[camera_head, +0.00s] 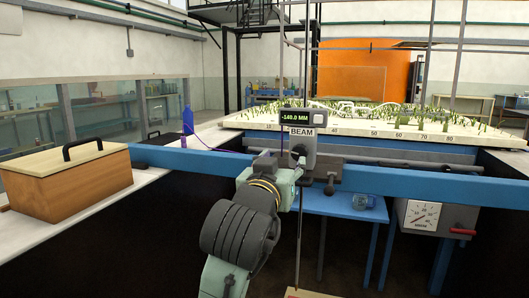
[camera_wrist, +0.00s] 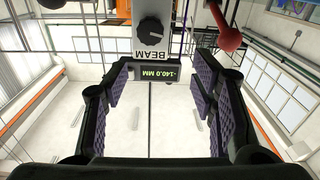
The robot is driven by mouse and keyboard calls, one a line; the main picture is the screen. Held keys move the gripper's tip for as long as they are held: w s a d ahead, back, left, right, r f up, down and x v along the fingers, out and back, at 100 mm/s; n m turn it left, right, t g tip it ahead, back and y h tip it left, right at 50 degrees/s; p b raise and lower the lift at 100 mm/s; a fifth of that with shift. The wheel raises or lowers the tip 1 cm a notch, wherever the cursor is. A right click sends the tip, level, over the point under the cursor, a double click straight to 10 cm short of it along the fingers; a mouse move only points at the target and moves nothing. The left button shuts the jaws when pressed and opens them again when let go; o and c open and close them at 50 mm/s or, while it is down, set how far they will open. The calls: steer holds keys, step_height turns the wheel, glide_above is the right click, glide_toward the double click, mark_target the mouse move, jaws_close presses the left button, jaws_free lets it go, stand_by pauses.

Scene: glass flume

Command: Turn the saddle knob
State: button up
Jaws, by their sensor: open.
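A grey saddle unit (camera_head: 303,138) marked BEAM sits on the blue rail, with a display (camera_head: 297,117) reading -140.0 MM on top. A round dark knob (camera_head: 299,150) is on its face. In the wrist view the unit appears upside down, with the black knob (camera_wrist: 152,29) and its pale pointer line above the display (camera_wrist: 158,72). My gripper (camera_wrist: 160,85) is open and empty, its purple-padded fingers on either side of the display in the picture. The knob lies beyond the fingertips. In the head view my wrist is just below the unit and hides most of the fingers.
A blue rail (camera_head: 420,187) crosses the view. A dark clamp (camera_head: 325,173) sits beside the unit; a red ball-ended lever (camera_wrist: 228,40) shows right of the knob. A wooden box (camera_head: 68,175) stands left. A planted model bed (camera_head: 385,122) lies behind. A dial gauge (camera_head: 422,215) hangs right.

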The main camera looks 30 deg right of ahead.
mark_target(299, 152)
steer(key=shift+g, duration=0.3)
steer(key=x, duration=0.3)
steer(key=p+x, duration=0.1)
steer(key=x, duration=0.3)
steer(key=s+p+x, duration=0.1)
steer(key=x, duration=0.3)
steer(key=shift+d+f, duration=0.4)
steer(key=c, duration=1.1)
steer(key=shift+c, duration=0.2)
steer(key=shift+m, duration=0.5)
